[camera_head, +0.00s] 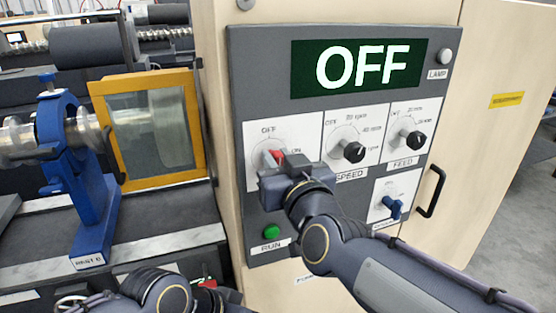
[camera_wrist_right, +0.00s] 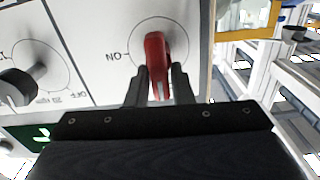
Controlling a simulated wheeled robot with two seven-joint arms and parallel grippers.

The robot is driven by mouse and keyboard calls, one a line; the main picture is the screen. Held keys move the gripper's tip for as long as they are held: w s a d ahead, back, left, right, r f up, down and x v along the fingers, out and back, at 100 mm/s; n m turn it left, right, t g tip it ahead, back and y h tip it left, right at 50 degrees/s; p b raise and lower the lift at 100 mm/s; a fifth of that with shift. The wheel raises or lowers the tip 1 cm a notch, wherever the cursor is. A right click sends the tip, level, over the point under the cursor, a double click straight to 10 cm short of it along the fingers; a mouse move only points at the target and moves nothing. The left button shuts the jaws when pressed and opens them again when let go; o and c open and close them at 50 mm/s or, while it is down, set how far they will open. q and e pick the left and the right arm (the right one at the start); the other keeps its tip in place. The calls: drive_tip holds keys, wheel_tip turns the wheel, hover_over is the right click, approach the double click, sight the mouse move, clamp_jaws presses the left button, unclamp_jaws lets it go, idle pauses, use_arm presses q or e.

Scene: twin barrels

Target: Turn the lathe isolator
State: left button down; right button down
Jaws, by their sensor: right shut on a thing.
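The lathe isolator is a red handle (camera_head: 274,157) on a white plate at the upper left of the grey control panel (camera_head: 240,100). The plate reads OFF above it and ON to its right. In the right wrist view, which is upside down, the red handle (camera_wrist_right: 155,50) stands upright in the picture, with ON at its left. My right gripper (camera_head: 275,168) is shut on the handle, one finger on each side. In the right wrist view its fingertips (camera_wrist_right: 158,75) flank the handle's lower part. The display (camera_head: 360,67) reads OFF. My left gripper is out of view.
Black SPEED (camera_head: 354,151) and FEED (camera_head: 411,141) knobs sit right of the isolator. A blue knob (camera_head: 393,207), green RUN button (camera_head: 271,231) and black door handle (camera_head: 431,190) are near my right arm. A yellow-framed guard (camera_head: 192,130) and blue rest (camera_head: 95,215) stand left.

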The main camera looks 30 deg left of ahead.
drive_tip(key=shift+f+m, duration=0.15)
drive_tip(key=shift+m, duration=0.35)
drive_tip(key=shift+w+d+f+m+b, duration=0.15)
drive_tip(key=shift+m+b, duration=0.2)
drive_tip(key=shift+m, duration=0.45)
drive_tip(key=shift+w+m+b, duration=0.1)
drive_tip(key=shift+m+b, duration=0.25)
drive_tip(key=shift+m, duration=0.45)
drive_tip(key=shift+w+d+f+m+b, duration=0.1)
drive_tip(key=shift+f+m+b, duration=0.35)
drive_tip(key=shift+m, duration=1.4)
drive_tip(key=shift+w+d+m+b, duration=0.1)
drive_tip(key=shift+m+b, duration=0.65)
drive_tip(key=shift+m, duration=1.05)
drive_tip(key=shift+w+d+f+m+b, duration=0.1)
drive_tip(key=shift+f+m+b, duration=0.35)
drive_tip(key=shift+m, duration=1.4)
drive_tip(key=shift+s+a+r+m+b, duration=0.1)
drive_tip(key=shift+m+b, duration=0.4)
drive_tip(key=shift+m, duration=0.7)
drive_tip(key=c, duration=1.4)
unclamp_jaws()
drive_tip(key=shift+r, duration=0.2)
